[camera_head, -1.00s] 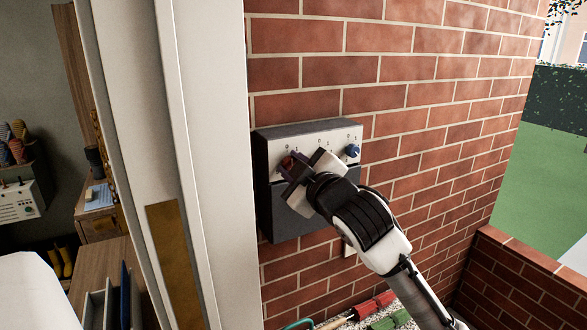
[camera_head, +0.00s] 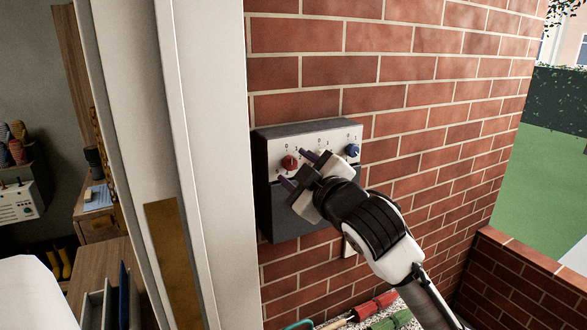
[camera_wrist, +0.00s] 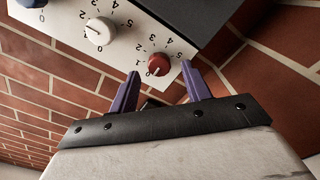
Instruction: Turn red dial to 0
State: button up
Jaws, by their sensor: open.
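The red dial (camera_head: 290,162) is at the left of a row of dials on the pale upper face of a wall box (camera_head: 264,163). In the wrist view the red dial (camera_wrist: 159,64) shows a small white mark that appears to point towards the printed 0. My gripper (camera_head: 297,169) is in front of the box, with its purple fingers apart and nothing between them. In the wrist view the dial shows just past the gap between the fingertips (camera_wrist: 160,71). The fingers look clear of it.
A white dial (camera_wrist: 99,31) sits beside the red one, and a blue dial (camera_head: 352,150) is at the far end. A brick wall (camera_head: 430,65) backs the box. A white door frame (camera_head: 205,130) stands close on the left.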

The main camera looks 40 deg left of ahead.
jog(key=b+v, duration=0.2)
jog(key=v, duration=0.9)
jog(key=shift+s+d, duration=0.15)
jog(key=shift+d, duration=0.15)
